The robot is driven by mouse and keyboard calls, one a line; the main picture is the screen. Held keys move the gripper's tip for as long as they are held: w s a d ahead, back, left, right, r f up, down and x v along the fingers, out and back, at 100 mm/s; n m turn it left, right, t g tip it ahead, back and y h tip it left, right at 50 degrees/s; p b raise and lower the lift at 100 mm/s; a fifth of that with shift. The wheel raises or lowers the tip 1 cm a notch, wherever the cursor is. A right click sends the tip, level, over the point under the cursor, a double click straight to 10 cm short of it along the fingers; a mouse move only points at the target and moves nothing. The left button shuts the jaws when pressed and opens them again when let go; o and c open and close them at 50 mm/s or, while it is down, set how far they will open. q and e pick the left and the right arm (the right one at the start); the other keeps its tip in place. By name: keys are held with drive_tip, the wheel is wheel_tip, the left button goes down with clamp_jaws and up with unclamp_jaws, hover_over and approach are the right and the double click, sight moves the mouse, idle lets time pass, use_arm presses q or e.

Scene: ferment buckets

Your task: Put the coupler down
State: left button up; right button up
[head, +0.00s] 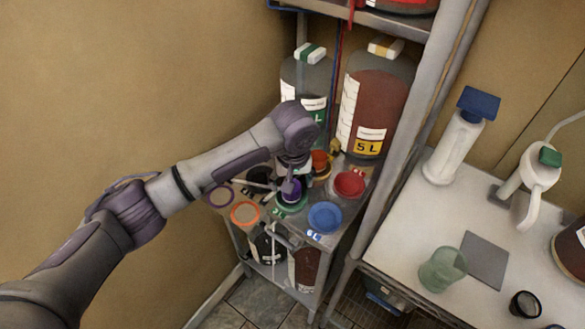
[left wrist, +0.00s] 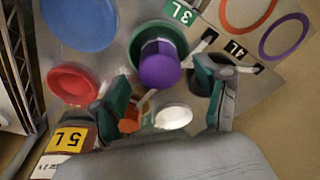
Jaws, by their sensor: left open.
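A purple piece with a rounded top, which I take for the coupler (head: 291,188), stands on the green round lid or dish (head: 293,207) by the 3L tag. It also shows in the left wrist view (left wrist: 160,66), inside the green ring. My left gripper (head: 291,166) is just above it. In the left wrist view my left gripper (left wrist: 165,88) has its two green-tipped fingers spread, with clear gaps on both sides of the purple piece. The underside of the piece is hidden. My right gripper is not in view.
A red dish (head: 349,185), a blue dish (head: 325,217), an orange ring (head: 245,213) and a purple ring (head: 221,197) crowd the small metal shelf. Large jugs, one labelled 5L (head: 372,110), stand behind. A rack post (head: 400,150) rises at right, beside a white table (head: 410,225).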

use_arm(q)
wheel_tip(320, 180, up, 9)
drive_tip(key=s+b, duration=0.1)
drive_tip(key=shift+s+d+f, duration=0.15)
drive_tip(key=shift+f, duration=0.05)
drive_tip(key=shift+f, duration=0.1)
